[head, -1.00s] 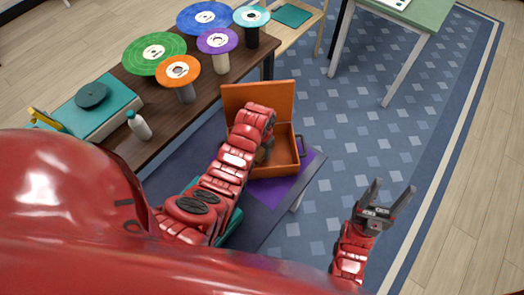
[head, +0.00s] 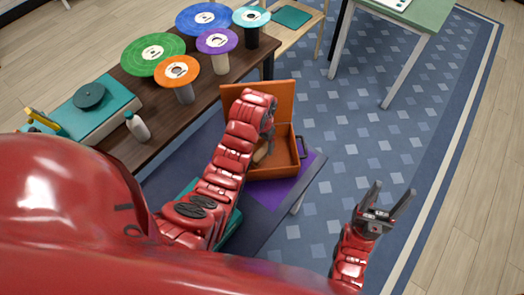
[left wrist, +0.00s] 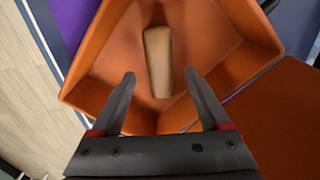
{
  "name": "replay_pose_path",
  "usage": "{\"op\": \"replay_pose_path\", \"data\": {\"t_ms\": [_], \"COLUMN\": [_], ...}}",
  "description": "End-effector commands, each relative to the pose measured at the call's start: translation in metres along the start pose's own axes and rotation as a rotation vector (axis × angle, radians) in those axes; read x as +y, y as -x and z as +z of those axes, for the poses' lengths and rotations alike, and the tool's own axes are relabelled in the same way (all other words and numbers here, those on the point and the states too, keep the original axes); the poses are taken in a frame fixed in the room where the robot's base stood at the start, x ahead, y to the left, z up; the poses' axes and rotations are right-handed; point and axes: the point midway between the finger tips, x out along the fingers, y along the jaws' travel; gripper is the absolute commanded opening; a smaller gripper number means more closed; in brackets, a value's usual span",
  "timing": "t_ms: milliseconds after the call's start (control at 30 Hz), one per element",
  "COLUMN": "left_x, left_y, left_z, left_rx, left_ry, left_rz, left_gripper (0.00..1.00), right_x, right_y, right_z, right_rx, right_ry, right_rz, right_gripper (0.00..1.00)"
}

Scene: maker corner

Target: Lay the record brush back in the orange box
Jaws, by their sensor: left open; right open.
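The orange box (head: 286,170) stands open with its lid tilted up behind it. The record brush (left wrist: 158,62), a tan wooden bar, lies inside the box in the left wrist view. A tan piece of it (head: 262,153) shows in the head view beside my arm. My left gripper (left wrist: 160,76) is open and empty above the box, its two fingers apart on either side of the brush's near end in the picture, not closed on it. In the head view my forearm mostly hides that gripper. My right gripper (head: 394,190) is open and empty, away to the right over the rug.
The box rests on a purple mat (head: 268,193) on a low dark surface. A green-topped table (head: 425,12) stands at the back. The rug at right is clear.

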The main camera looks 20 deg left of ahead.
Motion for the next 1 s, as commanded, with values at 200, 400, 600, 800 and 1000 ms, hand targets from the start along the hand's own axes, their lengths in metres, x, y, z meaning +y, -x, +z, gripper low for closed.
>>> {"op": "replay_pose_path", "data": {"t_ms": [200, 400, 600, 800, 1000], "left_x": [0.000, 0.001, 0.000, 0.000, 0.000], "left_y": [0.051, 0.061, 0.061, 0.060, 0.060], "left_z": [0.001, 0.000, 0.000, 0.000, 0.000], "left_rx": [-0.002, -0.001, -0.001, -0.001, -0.001], "left_ry": [0.000, -0.001, 0.000, 0.000, 0.000], "left_rz": [-0.002, 0.000, 0.000, 0.000, 0.000], "left_gripper": [0.79, 0.79, 0.79, 0.79, 0.79], "right_x": [0.002, 0.002, 0.002, 0.002, 0.002], "right_y": [-0.031, -0.040, -0.040, -0.040, -0.040], "right_z": [-0.005, -0.007, -0.007, -0.007, -0.007], "right_rx": [0.000, 0.000, 0.000, 0.000, 0.000], "right_ry": [0.000, 0.000, 0.000, 0.000, 0.000], "right_rz": [0.000, 0.000, 0.000, 0.000, 0.000], "right_gripper": [0.62, 0.62, 0.62, 0.62, 0.62]}}
